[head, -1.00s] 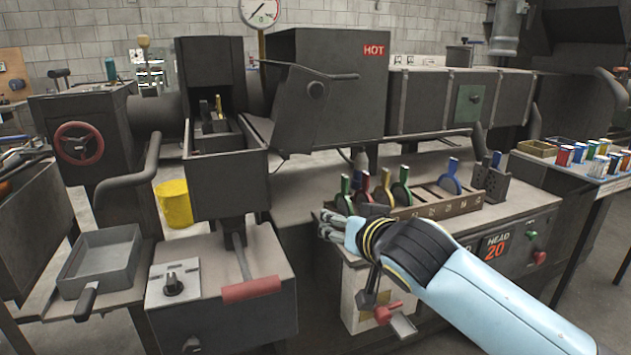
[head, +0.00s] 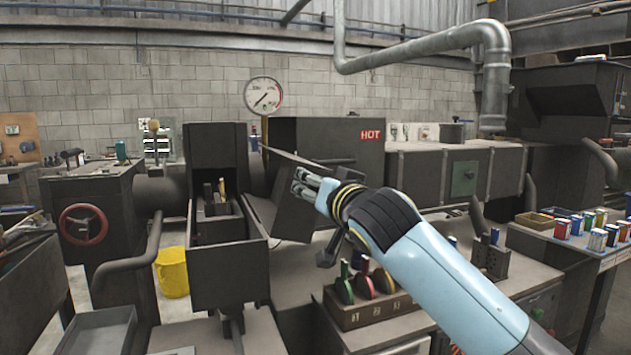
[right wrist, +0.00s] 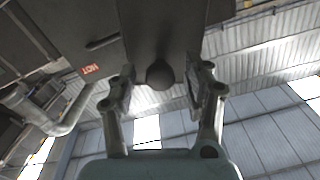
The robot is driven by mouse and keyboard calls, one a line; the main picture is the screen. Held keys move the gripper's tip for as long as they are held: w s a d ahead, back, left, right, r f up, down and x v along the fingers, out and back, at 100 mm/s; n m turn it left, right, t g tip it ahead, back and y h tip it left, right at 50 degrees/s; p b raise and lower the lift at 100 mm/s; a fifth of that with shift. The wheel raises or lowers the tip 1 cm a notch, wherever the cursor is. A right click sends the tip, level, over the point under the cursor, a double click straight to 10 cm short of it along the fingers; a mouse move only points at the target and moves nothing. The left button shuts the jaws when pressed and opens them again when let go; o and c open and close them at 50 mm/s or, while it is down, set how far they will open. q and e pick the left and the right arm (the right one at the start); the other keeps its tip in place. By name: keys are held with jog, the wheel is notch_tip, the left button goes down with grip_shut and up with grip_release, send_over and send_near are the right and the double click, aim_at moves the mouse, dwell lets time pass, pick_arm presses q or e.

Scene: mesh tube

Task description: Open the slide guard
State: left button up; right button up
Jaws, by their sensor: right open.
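The slide guard looks to be the tilted dark grey metal panel (head: 288,215) on the front of the box marked HOT, in the middle of the head view. My right gripper (head: 303,181) is in front of this panel and hides part of it, including its round knob. In the right wrist view the panel (right wrist: 160,25) fills the top middle. Its dark round knob (right wrist: 160,74) sits between the two open fingers (right wrist: 160,90). I cannot tell whether the fingers touch it. My left gripper is not in view.
The HOT box (head: 310,132) stands behind the panel. An open dark trough (head: 228,275) is to the left. Below my right arm are a rack of coloured discs (head: 365,315) and a bench top. A yellow bucket (head: 172,272) stands at the left.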

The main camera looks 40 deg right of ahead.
jog(key=shift+w+d, duration=0.1)
jog(key=shift+w, duration=0.4)
jog(key=shift+c, duration=0.2)
grip_shut()
